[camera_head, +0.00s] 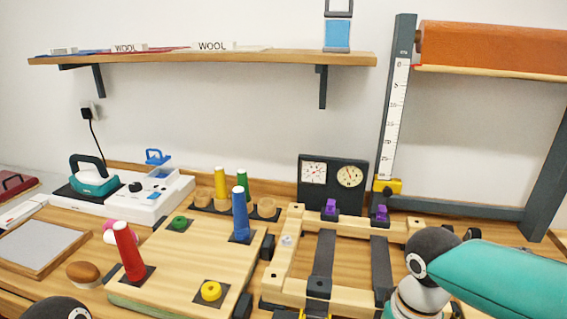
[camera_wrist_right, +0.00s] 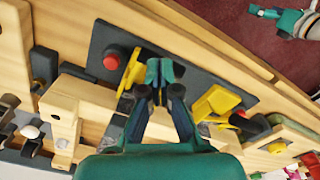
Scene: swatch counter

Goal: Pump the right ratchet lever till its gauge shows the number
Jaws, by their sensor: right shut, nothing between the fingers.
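In the right wrist view my right gripper (camera_wrist_right: 160,80) is shut and empty, with its teal fingertips together over a dark plate (camera_wrist_right: 190,77). A yellow lever (camera_wrist_right: 131,70) stands close beside the fingertips on the left; I cannot tell if they touch. Another yellow lever (camera_wrist_right: 216,102) lies to their right. I cannot tell which is the right ratchet lever. In the head view, a dark box holds a left gauge (camera_head: 313,172) and a right gauge (camera_head: 349,175), whose numbers are too small to read. My left gripper is out of view.
A wooden frame (camera_head: 282,262) with two dark straps (camera_head: 322,255) and purple clamps (camera_head: 330,206) lies before the gauges. A red knob (camera_wrist_right: 112,59) sits near the left yellow lever. A peg board (camera_head: 190,252) with coloured cones stands left of the frame. My right arm covers the lower right.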

